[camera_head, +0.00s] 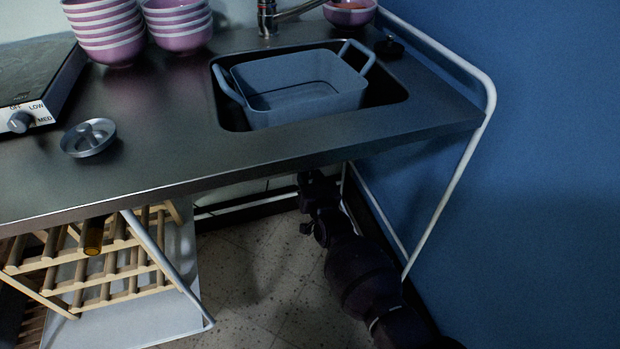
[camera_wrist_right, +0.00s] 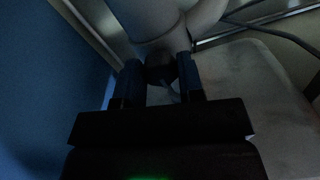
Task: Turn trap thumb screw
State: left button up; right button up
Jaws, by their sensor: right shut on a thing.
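The thumb screw (camera_wrist_right: 160,67) is a small dark round knob in the right wrist view. It sits at the lower end of a pale trap pipe (camera_wrist_right: 150,18). My right gripper (camera_wrist_right: 159,82) is shut on the thumb screw, with one finger on each side of it. In the head view, my right arm reaches under the counter and the right gripper (camera_head: 314,186) is partly visible below the counter's front edge. The trap and screw are hidden there by the counter. My left gripper is not in view.
The dark counter (camera_head: 240,165) lies above my right arm. A grey tub (camera_head: 305,105) stands in the sink. White tube legs (camera_head: 460,165) and a blue wall (camera_head: 560,180) are close on the right. A wooden bottle rack (camera_head: 120,265) stands at the lower left, with open floor beside it.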

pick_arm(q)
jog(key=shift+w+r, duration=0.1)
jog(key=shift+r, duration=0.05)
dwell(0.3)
pick_arm(e)
jog(key=o, duration=0.9)
pick_arm(q)
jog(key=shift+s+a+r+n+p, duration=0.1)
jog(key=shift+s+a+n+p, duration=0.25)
jog(key=shift+p, duration=0.5)
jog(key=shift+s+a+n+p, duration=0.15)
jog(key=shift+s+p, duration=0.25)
jog(key=shift+p, duration=0.45)
pick_arm(e)
jog(key=shift+v, duration=5.4)
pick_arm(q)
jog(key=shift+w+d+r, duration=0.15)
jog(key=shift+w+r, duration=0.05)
